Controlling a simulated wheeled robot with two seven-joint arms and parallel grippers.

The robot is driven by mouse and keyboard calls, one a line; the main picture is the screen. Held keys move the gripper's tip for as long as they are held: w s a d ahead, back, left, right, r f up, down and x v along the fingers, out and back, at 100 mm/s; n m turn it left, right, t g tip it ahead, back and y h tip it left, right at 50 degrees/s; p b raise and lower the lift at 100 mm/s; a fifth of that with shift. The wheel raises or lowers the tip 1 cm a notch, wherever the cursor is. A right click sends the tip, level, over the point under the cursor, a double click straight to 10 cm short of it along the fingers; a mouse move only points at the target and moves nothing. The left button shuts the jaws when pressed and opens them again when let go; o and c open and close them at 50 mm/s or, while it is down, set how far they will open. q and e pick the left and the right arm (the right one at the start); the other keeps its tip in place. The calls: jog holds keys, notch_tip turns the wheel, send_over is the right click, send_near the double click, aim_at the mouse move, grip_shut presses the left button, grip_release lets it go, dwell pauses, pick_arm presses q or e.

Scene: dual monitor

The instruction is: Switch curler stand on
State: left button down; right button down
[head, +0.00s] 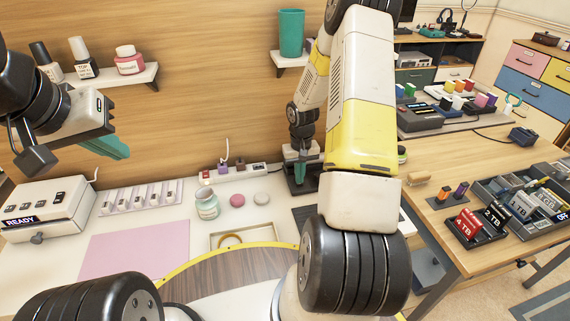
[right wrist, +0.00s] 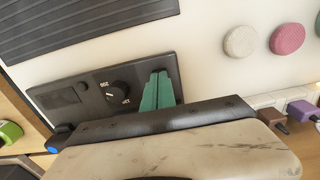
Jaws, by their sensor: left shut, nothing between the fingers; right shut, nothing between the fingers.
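A black device with a small dark screen and a round knob, which looks like the curler stand (right wrist: 78,97), lies on the white tabletop in the right wrist view. Its knob (right wrist: 118,94) has a white mark and small lettering. The screen looks unlit. My right gripper (right wrist: 157,88) is shut, its teal fingers over the device, right of the knob; I cannot tell if they touch it. In the head view the right gripper (head: 299,174) points down at the device, mostly hidden by the arm. My left gripper (head: 118,150) is shut and empty, above the table at the left.
A power strip (head: 245,172) with plugs runs along the wooden wall. A jar (head: 207,206), pink disc (head: 237,200) and white disc (head: 261,198) stand nearby. A white box reading READY (head: 40,212) and a pink mat (head: 135,248) are at the left. A ribbed dark mat (right wrist: 70,25) lies beside the device.

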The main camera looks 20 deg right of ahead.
jog(key=shift+f, duration=0.5)
jog(key=shift+r, duration=3.55)
jog(key=s+a+r+t, duration=0.2)
jog(key=s+a+r, duration=0.15)
jog(key=r, duration=0.75)
jog(key=s+a+r+t, duration=0.1)
jog(key=s+a+r, duration=0.25)
jog(key=r, duration=0.65)
jog(key=s+a+r+t+y, duration=0.1)
jog(key=s+a+r, duration=0.1)
jog(key=s+r, duration=0.2)
jog(key=s+a+r+n+t+y, duration=0.1)
jog(key=s+r, duration=0.4)
jog(key=s, duration=0.6)
jog(key=shift+a+r+t, duration=0.2)
jog(key=shift+a+t, duration=0.4)
jog(key=shift+a, duration=0.6)
